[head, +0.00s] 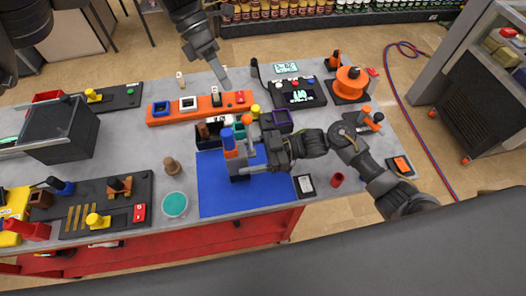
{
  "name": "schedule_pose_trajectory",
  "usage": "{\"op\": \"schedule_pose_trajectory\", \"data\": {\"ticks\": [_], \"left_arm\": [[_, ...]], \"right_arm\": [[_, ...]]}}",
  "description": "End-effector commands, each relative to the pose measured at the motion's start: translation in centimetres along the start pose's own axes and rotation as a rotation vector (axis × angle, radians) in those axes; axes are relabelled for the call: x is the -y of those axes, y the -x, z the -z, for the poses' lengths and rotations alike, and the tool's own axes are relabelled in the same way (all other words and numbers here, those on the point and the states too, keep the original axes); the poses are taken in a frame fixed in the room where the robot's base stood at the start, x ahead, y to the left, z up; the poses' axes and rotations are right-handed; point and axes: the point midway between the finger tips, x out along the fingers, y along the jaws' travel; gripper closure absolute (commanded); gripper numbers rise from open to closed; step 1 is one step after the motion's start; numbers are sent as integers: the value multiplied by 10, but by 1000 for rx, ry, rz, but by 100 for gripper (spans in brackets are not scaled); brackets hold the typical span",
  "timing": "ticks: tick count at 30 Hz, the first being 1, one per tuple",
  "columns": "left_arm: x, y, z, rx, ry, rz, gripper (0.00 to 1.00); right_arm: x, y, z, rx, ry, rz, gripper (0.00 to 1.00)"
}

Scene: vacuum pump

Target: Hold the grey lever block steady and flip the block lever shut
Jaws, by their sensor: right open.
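The grey lever block (238,172) stands on the blue mat (225,200) near the middle of the bench. What looks like its lever (229,141), orange with a blue top, sticks up from it. My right gripper (254,158) is open at the block's right side, its fingers pointing left. Whether the fingers touch the block cannot be told at this size. My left gripper (221,75) hangs above the far side of the bench, apart from the block, pointing down. Its finger gap is too small to read.
A compartment tray (210,141) with small parts sits just behind the mat. An orange strip (170,115) with several blocks lies farther back. An orange round device (351,82) stands at the back right. A teal disc (175,205) lies left of the mat. The front of the mat is clear.

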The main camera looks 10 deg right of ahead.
Motion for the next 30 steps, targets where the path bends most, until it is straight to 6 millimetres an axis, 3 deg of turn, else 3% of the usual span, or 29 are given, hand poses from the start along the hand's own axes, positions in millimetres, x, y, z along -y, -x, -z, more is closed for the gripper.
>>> {"op": "schedule_pose_trajectory", "data": {"ticks": [6, 18, 30], "left_arm": [[0, 0, 0, 0, 0, 0, 64], [0, 0, 0, 0, 0, 0, 64], [0, 0, 0, 0, 0, 0, 64]], "right_arm": [[0, -24, 0, 0, -1, 1, 33], [0, -30, 0, 1, 0, 0, 34], [0, -29, 0, 1, 0, 0, 86]]}}
